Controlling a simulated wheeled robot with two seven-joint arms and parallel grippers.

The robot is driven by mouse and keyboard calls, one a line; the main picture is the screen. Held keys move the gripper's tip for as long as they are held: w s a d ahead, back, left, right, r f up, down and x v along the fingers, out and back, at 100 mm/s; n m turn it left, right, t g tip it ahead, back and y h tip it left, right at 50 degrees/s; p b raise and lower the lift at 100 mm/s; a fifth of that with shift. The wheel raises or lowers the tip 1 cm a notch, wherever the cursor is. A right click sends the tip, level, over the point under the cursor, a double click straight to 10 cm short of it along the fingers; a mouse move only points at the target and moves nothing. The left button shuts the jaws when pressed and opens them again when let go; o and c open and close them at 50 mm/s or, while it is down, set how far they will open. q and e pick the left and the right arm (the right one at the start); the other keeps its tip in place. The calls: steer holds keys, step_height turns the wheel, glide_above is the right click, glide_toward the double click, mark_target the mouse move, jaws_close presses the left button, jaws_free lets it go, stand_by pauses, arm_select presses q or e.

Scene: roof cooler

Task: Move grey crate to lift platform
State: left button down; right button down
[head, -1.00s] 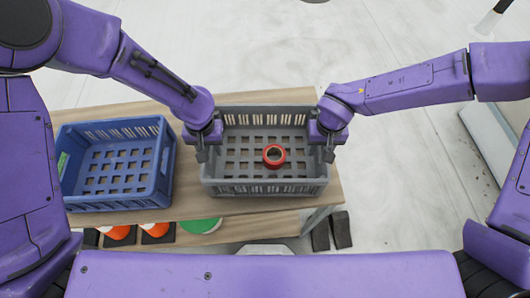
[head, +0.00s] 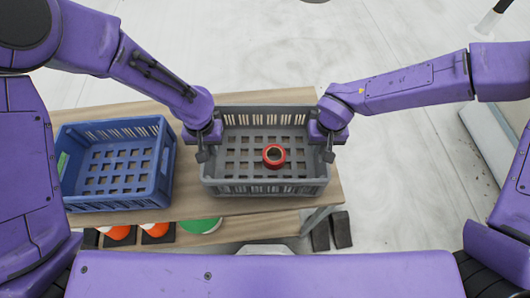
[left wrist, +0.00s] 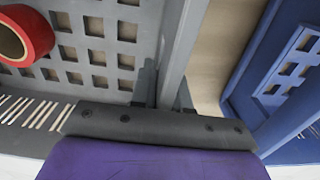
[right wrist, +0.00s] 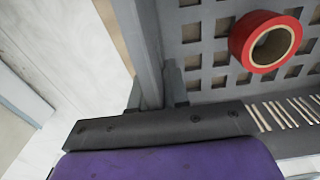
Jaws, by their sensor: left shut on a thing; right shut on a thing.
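The grey crate (head: 265,188) stands on the right part of a wooden table in the head view, with a red tape roll (head: 274,156) lying inside it. My left gripper (head: 203,155) is shut on the crate's left wall. The left wrist view shows that wall (left wrist: 182,45) between the fingers. My right gripper (head: 328,153) is shut on the crate's right wall, which the right wrist view shows between the fingers (right wrist: 150,100). The crate looks level. I cannot make out a lift platform for certain; a pale grey flat structure (head: 492,140) shows at the right.
A blue crate (head: 118,203) stands on the table (head: 240,207) close to the left of the grey crate. A lower shelf holds orange-and-white cones (head: 117,232) and a green round thing (head: 200,225). Pale floor (head: 400,190) is open right of the table.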

arm_select(q)
steer(key=shift+d+r, duration=0.15)
steer(key=shift+d, duration=0.05)
arm_select(e)
steer(key=shift+a+r, duration=0.2)
steer(key=shift+a, duration=0.05)
stand_by(0.5)
